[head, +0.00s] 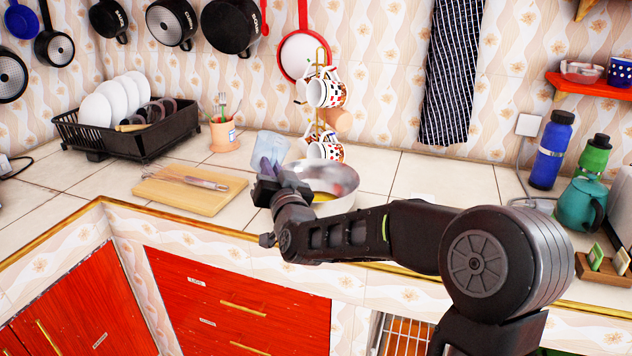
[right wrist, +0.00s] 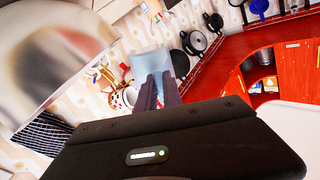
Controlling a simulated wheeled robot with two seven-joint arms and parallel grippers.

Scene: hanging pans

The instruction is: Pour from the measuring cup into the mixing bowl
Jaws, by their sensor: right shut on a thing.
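The measuring cup (head: 271,147) is bluish and see-through. My right gripper (head: 268,172) is shut on it and holds it above the counter, at the left side of the mixing bowl. The cup looks slightly tilted; I cannot tell its contents. The mixing bowl (head: 338,177) is a shiny metal bowl on the counter, with something yellow low inside; my right arm hides part of it. In the right wrist view the cup (right wrist: 150,62) shows beyond the dark fingers (right wrist: 160,90), and the bowl (right wrist: 50,75) fills the upper left, close by. My left gripper is not in view.
A wooden cutting board (head: 190,190) with a utensil lies left of the bowl. A mug stand (head: 322,100) with patterned mugs stands behind the bowl. A utensil pot (head: 223,133), a dish rack (head: 130,125) and a blue bottle (head: 552,150) stand further off.

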